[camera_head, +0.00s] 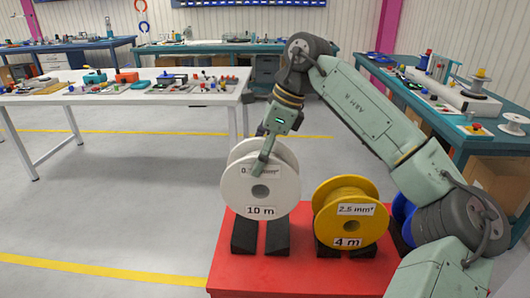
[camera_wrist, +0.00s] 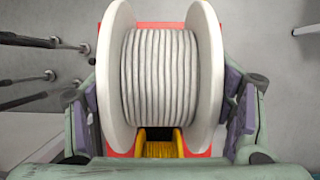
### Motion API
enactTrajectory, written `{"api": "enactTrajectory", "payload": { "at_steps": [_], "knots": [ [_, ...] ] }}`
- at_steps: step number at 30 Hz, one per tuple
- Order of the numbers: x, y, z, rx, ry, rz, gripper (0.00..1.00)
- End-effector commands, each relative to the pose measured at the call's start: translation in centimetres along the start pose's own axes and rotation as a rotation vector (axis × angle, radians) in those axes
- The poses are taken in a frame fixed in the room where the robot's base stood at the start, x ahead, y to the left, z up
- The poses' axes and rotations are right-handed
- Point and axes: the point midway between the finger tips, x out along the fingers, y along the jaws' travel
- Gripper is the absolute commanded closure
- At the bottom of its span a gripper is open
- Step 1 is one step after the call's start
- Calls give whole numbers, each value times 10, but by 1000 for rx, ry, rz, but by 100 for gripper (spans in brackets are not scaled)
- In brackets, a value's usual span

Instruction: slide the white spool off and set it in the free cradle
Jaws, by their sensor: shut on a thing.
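The white spool (camera_head: 284,188) is upright above the left part of the red table, its "10 m" label facing the head camera and its upper label partly covered by a finger. My gripper (camera_head: 262,157) comes down from above and is shut on it. In the wrist view, my gripper's fingers (camera_wrist: 162,108) press on both flanges of the white spool (camera_wrist: 122,75), with grey-white cable wound between. A black cradle (camera_head: 277,237) stands directly below the spool, holding no other spool. The spool's lower rim is near the cradle's tops; I cannot tell whether they touch.
A yellow spool (camera_head: 327,216) marked "4 m" sits in another black cradle (camera_head: 327,248) to the right. A blue spool (camera_head: 402,210) is partly hidden behind my arm. The red table (camera_head: 235,275) has bare room in front. A white bench (camera_head: 60,98) stands behind left.

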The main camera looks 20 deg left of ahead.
Motion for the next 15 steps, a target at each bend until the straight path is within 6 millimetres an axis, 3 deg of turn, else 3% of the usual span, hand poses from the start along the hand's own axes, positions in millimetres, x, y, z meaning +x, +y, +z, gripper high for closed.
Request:
{"api": "enactTrajectory", "payload": {
  "at_steps": [15],
  "knots": [
    [35,0,-14,-1,-2,-2,75]
  ]
}}
